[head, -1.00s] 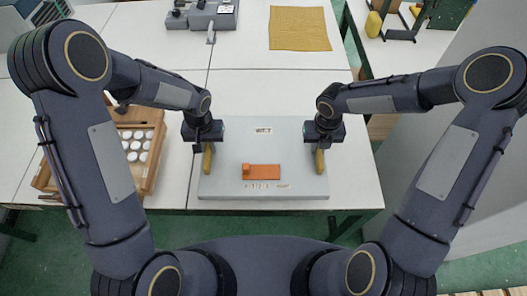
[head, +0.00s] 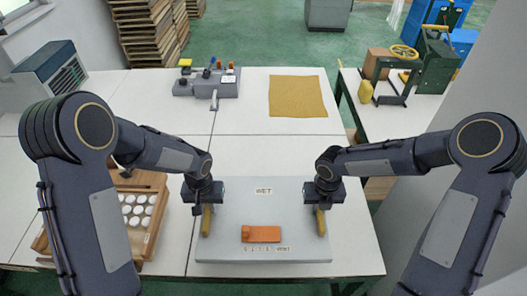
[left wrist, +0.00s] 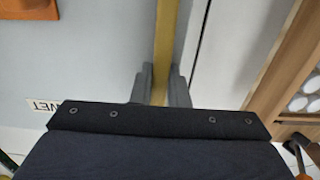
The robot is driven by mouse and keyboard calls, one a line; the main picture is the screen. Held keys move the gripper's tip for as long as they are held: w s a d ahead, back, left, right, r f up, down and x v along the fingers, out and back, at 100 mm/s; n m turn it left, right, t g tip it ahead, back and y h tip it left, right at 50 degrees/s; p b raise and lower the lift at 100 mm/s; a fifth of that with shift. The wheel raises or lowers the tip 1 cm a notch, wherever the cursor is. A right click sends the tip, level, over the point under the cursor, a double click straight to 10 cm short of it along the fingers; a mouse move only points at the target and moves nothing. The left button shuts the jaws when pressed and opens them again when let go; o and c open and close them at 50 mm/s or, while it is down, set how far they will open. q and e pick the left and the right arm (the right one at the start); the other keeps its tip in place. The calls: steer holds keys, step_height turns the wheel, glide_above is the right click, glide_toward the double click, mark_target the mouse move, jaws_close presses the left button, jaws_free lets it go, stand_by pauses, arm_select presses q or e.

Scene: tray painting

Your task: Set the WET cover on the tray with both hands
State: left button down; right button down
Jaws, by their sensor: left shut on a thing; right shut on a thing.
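The WET cover (head: 264,212) is a flat grey plate with a "WET" label near its far edge and small markings near its front edge. An orange piece (head: 262,233) with a small raised end shows on its front half. My left gripper (head: 206,207) is shut on the yellow handle bar along its left side; the left wrist view shows that bar (left wrist: 166,35) between the fingers. My right gripper (head: 321,207) is shut on the yellow bar (head: 321,226) along its right side. I see no separate tray; whether one lies beneath the cover is hidden.
A wooden box (head: 149,240) with several white discs stands left of the cover. A grey device with knobs (head: 207,87) and a mustard cloth (head: 297,96) lie farther back on the white table (head: 250,148). A side table with a press (head: 397,80) is at right.

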arm_select(q)
steer(key=shift+w+r, duration=0.1)
steer(key=shift+w, duration=0.05)
arm_select(e)
steer(key=shift+w+r, duration=0.1)
steer(key=shift+w, duration=0.05)
